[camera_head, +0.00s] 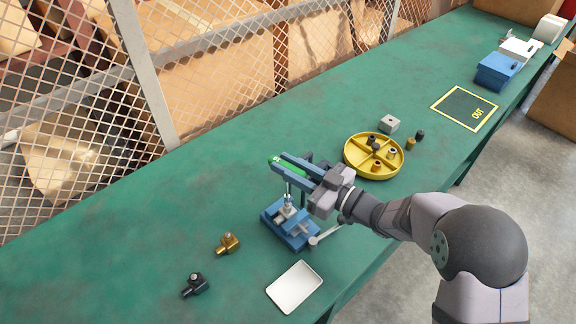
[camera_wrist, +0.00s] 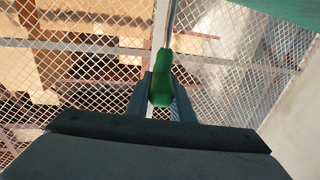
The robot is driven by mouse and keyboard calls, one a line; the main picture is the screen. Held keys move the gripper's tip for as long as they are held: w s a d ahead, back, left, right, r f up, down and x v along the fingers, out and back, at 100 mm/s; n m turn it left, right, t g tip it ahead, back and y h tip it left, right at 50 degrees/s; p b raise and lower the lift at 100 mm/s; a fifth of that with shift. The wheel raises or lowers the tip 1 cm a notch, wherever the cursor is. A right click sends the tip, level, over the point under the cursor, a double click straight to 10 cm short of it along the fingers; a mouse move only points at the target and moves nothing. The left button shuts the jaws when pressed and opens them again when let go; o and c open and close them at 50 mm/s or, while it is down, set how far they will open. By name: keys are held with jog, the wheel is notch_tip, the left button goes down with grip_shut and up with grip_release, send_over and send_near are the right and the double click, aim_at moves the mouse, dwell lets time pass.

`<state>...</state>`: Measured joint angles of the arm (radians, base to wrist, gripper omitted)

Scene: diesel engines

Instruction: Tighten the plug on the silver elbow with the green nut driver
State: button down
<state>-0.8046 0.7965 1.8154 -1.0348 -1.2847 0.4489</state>
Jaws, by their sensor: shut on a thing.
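My gripper (camera_head: 291,164) is shut on the green handle of the nut driver (camera_head: 278,160), above the blue vise (camera_head: 292,232). The wrist view shows the green handle (camera_wrist: 161,88) between the two fingers, with its metal shaft running away from them. In the head view a shaft points down from the gripper to the silver elbow (camera_head: 288,209) in the vise. The driver's lower end looks to be at the elbow's top. The plug cannot be made out, and I cannot tell whether the driver is seated on it.
A brass elbow (camera_head: 228,243), a black elbow (camera_head: 195,285) and a white tray (camera_head: 294,288) lie in front. A yellow divided tray (camera_head: 350,160) holds small plugs; a grey block (camera_head: 389,124) stands behind it. The vise's handle (camera_head: 326,235) sticks out right. An OUT mat (camera_head: 462,106) lies empty.

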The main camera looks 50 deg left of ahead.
jog(key=shift+r+p, duration=0.35)
jog(key=shift+r, duration=0.25)
jog(key=shift+r+p, duration=2.5)
jog(key=shift+r, duration=0.9)
